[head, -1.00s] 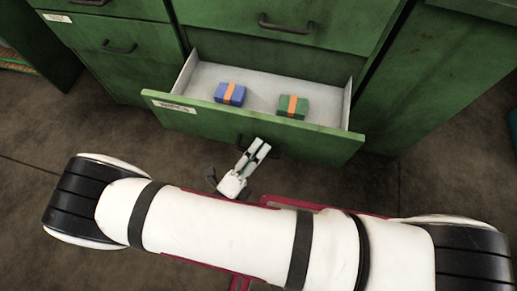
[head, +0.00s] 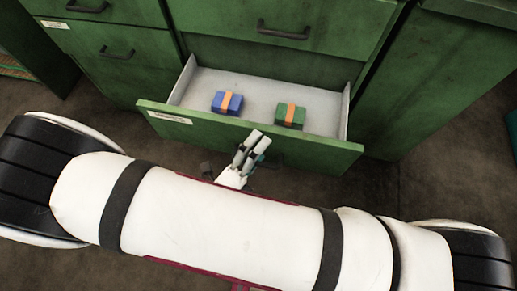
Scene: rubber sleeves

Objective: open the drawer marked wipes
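A green lower drawer (head: 318,152) stands pulled out from the cabinet, showing its pale grey inside. A white label (head: 170,117) is on the left of its front; its writing is too small to read. Inside lie a blue box (head: 227,103) and a green box (head: 289,116), each with an orange band. My gripper (head: 254,141) is in front of the drawer front near its middle, its fingertips overlapping the front in the head view. The fingers look close together. The drawer's dark handle is mostly hidden behind them, and I cannot tell whether they touch it.
A closed drawer with a dark handle (head: 285,30) is above the open one. More closed green drawers (head: 125,70) stand at left, with labels. A plain green cabinet side (head: 430,90) is at right. Bare brown floor shows around; my white arm fills the foreground.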

